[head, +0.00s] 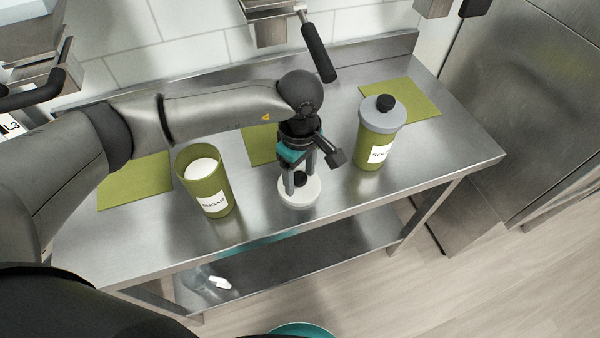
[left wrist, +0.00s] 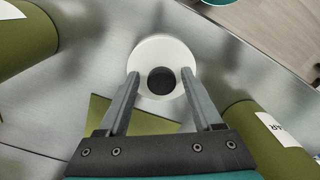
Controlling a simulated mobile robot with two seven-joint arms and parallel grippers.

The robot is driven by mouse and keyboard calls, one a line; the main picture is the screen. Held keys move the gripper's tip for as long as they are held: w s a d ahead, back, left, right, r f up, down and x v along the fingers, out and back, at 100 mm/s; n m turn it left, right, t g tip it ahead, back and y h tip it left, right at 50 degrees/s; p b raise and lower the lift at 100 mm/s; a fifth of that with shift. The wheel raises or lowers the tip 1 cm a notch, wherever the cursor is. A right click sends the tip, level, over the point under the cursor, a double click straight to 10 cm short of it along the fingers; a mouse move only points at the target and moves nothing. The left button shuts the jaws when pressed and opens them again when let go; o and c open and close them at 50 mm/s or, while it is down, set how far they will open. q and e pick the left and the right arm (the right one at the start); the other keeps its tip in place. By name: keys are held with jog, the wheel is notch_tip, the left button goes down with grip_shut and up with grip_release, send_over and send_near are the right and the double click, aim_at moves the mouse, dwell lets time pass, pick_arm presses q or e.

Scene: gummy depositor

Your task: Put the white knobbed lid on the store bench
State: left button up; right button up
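The white knobbed lid (head: 299,193) is a round white disc with a black knob, at the bench's (head: 340,110) front part between two olive canisters. It appears to lie flat on the steel. My left gripper (head: 300,184) is above it, pointing down. In the left wrist view the lid (left wrist: 150,50) shows between and beyond the fingertips (left wrist: 160,74). The fingers are apart, one on each side of the black knob, with visible gaps to it. My right gripper is not in view.
An open olive canister (head: 205,185) with white contents, labelled sugar, stands left. A grey-lidded olive canister (head: 378,140) stands right. Olive mats (head: 410,98) lie on the bench. A handled steel fixture (head: 270,30) hangs above the back. A lower shelf (head: 330,245) runs beneath.

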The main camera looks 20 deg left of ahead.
aim_at(300, 176)
pick_arm(q)
jog(key=shift+r, duration=0.1)
jog(key=shift+r+p, duration=0.35)
jog(key=shift+p, duration=0.05)
notch_tip(300, 176, up, 11)
jog(key=p, duration=0.6)
jog(key=shift+r+p, duration=0.2)
jog(key=shift+p, duration=0.15)
